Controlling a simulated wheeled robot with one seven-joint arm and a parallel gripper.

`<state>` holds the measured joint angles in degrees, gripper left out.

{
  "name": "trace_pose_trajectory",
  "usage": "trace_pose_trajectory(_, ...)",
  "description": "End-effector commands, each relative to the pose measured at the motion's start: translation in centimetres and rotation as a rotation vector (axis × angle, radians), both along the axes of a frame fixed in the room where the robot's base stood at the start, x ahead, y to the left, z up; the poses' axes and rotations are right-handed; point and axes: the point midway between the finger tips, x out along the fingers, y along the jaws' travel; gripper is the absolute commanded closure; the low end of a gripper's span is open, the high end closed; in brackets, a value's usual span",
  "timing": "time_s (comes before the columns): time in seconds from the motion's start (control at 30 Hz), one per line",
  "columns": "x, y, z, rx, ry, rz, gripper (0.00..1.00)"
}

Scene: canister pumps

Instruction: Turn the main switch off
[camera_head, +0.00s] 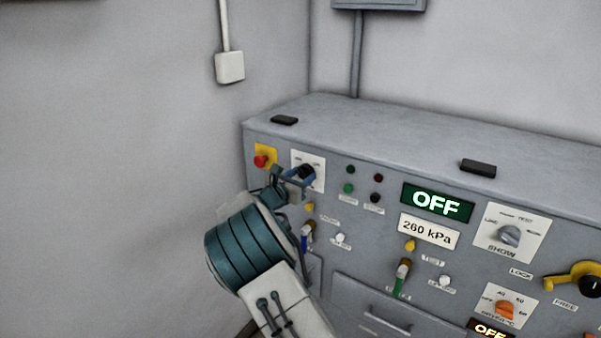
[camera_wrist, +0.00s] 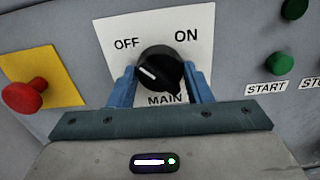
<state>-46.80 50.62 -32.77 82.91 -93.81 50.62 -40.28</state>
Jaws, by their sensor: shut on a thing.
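The main switch (camera_wrist: 160,66) is a round black knob on a white plate (camera_wrist: 108,30) marked OFF at upper left, ON at upper right and MAIN below. Its white pointer line lies on the left of the knob and points left and slightly up, toward the OFF side. My gripper (camera_wrist: 162,76) has its two blue fingers on either side of the knob and is shut on it. In the head view my gripper (camera_head: 299,174) is at the panel's upper left and partly hides the switch and its plate (camera_head: 317,161).
A red button (camera_wrist: 24,96) on a yellow plate (camera_wrist: 62,72) sits close left of the switch. Green START button (camera_wrist: 294,9) is to the right. The grey console (camera_head: 400,125) carries a lit OFF display (camera_head: 437,202), a 260 kPa label (camera_head: 429,231), and several other knobs and levers.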

Motion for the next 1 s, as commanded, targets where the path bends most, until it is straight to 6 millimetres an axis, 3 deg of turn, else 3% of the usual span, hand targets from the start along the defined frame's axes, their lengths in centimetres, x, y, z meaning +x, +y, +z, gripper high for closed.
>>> trace_pose_trajectory(0.67, 0.02, 0.05, 0.07, -0.052, 0.033, 0.002, 0.78)
trace_pose_trajectory(0.7, 0.02, 0.05, 0.07, -0.052, 0.033, 0.002, 0.49)
trace_pose_trajectory(0.77, 0.02, 0.04, 0.06, -0.052, 0.033, 0.001, 0.33)
trace_pose_trajectory(1.0, 0.02, -0.03, 0.04, -0.051, 0.033, 0.0, 0.33)
